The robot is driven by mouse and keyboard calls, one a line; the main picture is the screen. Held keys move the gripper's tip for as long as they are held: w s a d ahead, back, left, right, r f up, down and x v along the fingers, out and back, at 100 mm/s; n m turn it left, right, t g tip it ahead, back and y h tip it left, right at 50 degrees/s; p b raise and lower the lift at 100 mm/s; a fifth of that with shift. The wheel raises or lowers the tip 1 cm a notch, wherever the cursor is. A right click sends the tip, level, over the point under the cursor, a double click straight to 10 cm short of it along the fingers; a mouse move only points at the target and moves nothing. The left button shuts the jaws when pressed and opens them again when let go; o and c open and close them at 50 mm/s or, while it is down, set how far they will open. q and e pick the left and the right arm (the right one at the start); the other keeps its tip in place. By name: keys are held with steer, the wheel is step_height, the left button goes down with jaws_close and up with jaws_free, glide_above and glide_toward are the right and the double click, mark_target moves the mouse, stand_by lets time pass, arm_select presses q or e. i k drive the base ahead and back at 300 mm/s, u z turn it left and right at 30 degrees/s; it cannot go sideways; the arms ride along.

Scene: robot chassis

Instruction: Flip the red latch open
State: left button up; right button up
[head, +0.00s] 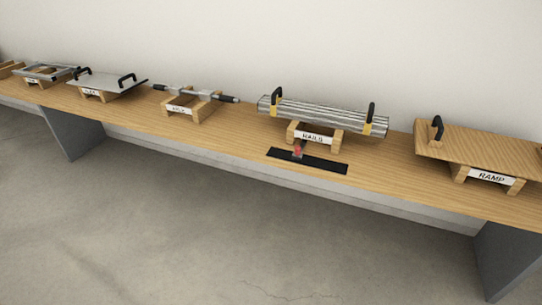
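A small red latch (298,151) stands on a flat black plate (325,164) on the wooden bench, in front of the wooden stand labelled RAILS. The latch is small in the head view, and I cannot tell its exact position or whether it is open. Neither of my grippers is in view.
The long wooden bench (230,130) runs along a pale wall. Metal rails (322,115) with black handles rest on the stand (316,137) behind the latch. A wooden ramp board (480,150) lies to the right; a metal plate (105,84) lies left. The concrete floor (180,230) in front is clear.

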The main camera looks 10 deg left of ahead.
mark_target(297, 155)
steer(key=i, duration=1.55)
steer(key=u, duration=0.65)
